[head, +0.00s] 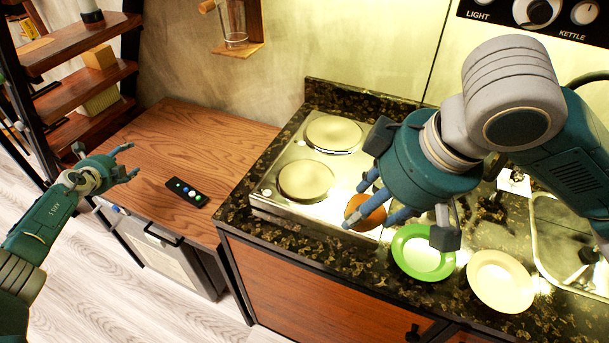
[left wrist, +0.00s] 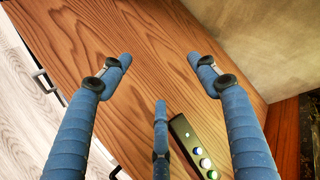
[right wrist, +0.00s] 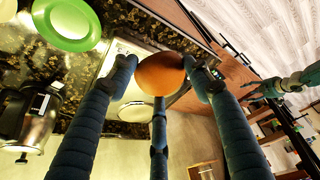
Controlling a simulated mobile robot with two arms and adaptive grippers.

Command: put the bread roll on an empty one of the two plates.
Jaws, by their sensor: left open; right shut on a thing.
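The bread roll (head: 366,208) is a round orange-brown thing held between the fingers of my right gripper (head: 372,205), over the right edge of the hob. In the right wrist view the bread roll (right wrist: 160,74) sits between the fingertips of the shut gripper. A green plate (head: 405,235) lies on the counter just right of the roll, and a cream plate (head: 499,281) lies right of it. Both look empty, though my right gripper covers part of the green one. The green plate also shows in the right wrist view (right wrist: 66,22). My left gripper (head: 130,160) is open and empty above the wooden top.
A hob (head: 283,200) with round cream burners lies left of the plates. A sink (head: 565,225) is at the right. A dark remote (head: 186,192) lies on the wooden top (head: 190,140). A metal pot (right wrist: 28,125) shows in the right wrist view. Shelves (head: 80,90) stand at the left.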

